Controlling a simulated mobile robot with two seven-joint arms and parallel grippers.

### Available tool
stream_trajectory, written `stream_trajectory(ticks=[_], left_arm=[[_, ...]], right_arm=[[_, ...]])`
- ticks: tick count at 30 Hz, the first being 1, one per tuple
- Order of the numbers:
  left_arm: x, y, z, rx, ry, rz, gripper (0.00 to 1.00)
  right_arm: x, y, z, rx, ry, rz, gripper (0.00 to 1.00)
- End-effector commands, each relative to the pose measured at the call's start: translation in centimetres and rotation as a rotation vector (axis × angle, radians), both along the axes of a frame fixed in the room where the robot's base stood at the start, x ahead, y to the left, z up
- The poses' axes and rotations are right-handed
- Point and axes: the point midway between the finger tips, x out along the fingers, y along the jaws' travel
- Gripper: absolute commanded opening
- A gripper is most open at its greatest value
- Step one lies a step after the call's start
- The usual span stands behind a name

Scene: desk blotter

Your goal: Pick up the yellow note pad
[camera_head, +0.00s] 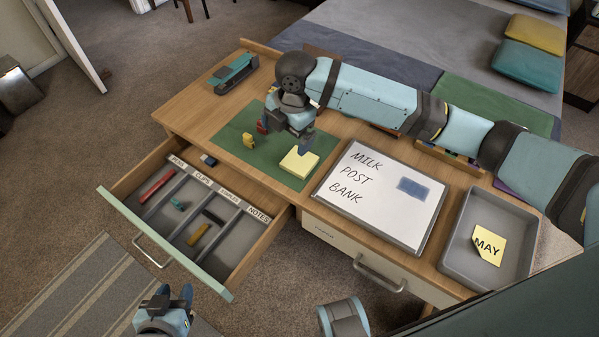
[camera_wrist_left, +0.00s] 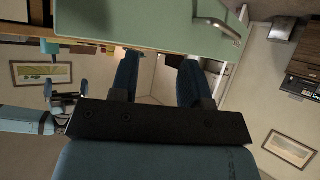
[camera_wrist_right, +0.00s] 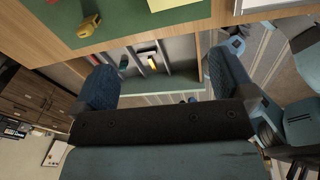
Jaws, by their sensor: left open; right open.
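The yellow note pad (camera_head: 299,163) lies on the green blotter (camera_head: 237,136), near its right edge. It also shows at the top edge of the right wrist view (camera_wrist_right: 172,4). My right gripper (camera_head: 288,128) is open and empty above the blotter, just behind the pad in the head view. One finger appears close to the pad's back edge; I cannot tell if they touch. My left gripper (camera_head: 166,308) is open and empty, low in front of the open drawer, away from the pad.
A yellow object (camera_head: 248,141) sits on the blotter left of the pad. The open drawer (camera_head: 190,211) juts forward with small items in its compartments. A whiteboard (camera_head: 378,194) and a grey tray (camera_head: 468,262) with a note lie right. A teal stapler-like object (camera_head: 233,73) stands back left.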

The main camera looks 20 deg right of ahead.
Motion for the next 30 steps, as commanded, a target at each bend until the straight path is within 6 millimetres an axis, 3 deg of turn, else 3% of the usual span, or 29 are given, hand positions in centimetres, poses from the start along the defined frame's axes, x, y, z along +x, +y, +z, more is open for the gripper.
stream_trajectory(ticks=[3, 8, 18, 30], left_arm=[[0.0, -0.1, -1.3, -0.002, 0.0, -0.001, 0.43], [0.1, -0.1, -1.3, -0.003, -0.003, -0.002, 0.43], [0.2, -0.3, -1.8, 0.001, -0.014, -0.006, 0.43], [0.2, -0.4, -2.1, -0.004, -0.019, -0.007, 0.43]], right_arm=[[0.9, -1.9, 0.7, -0.088, 0.022, 0.073, 1.0], [1.1, -2.9, 0.9, -0.133, 0.044, 0.116, 1.0], [1.1, -2.9, -5.2, -0.135, 0.046, 0.116, 1.0], [1.2, -3.1, -8.5, -0.134, 0.044, 0.115, 1.0]])
